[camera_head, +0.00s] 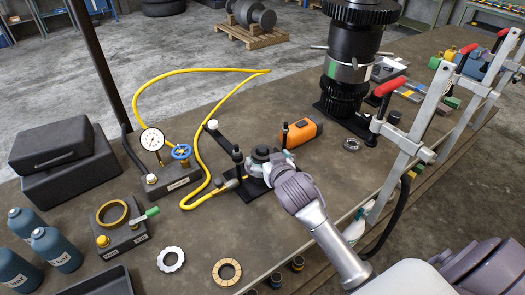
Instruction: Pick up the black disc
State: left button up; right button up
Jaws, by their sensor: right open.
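A dark round piece (262,152), which looks like the black disc, sits at the middle of the workbench on a small black fixture plate (250,190). My right gripper (269,164) is right at this piece, reaching in from the lower right. Its jaws are open, with the fingers close beside the piece. The gripper covers part of the piece and the fixture, so I cannot tell whether the fingers touch it. My left gripper is not in view.
A tall black transmission assembly (350,70) stands behind. An orange tool (304,132) lies close behind the gripper. A yellow hose (197,140) and a dial gauge (152,140) are on the left. Red-handled clamps (415,125) line the right edge.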

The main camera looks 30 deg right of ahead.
aim_at(264, 154)
jog(key=x, duration=0.3)
jog(key=shift+w+p, duration=0.15)
jog(key=shift+p, duration=0.15)
jog(key=shift+w+f, duration=0.1)
jog(key=shift+f, duration=0.05)
jog(key=c, duration=1.4)
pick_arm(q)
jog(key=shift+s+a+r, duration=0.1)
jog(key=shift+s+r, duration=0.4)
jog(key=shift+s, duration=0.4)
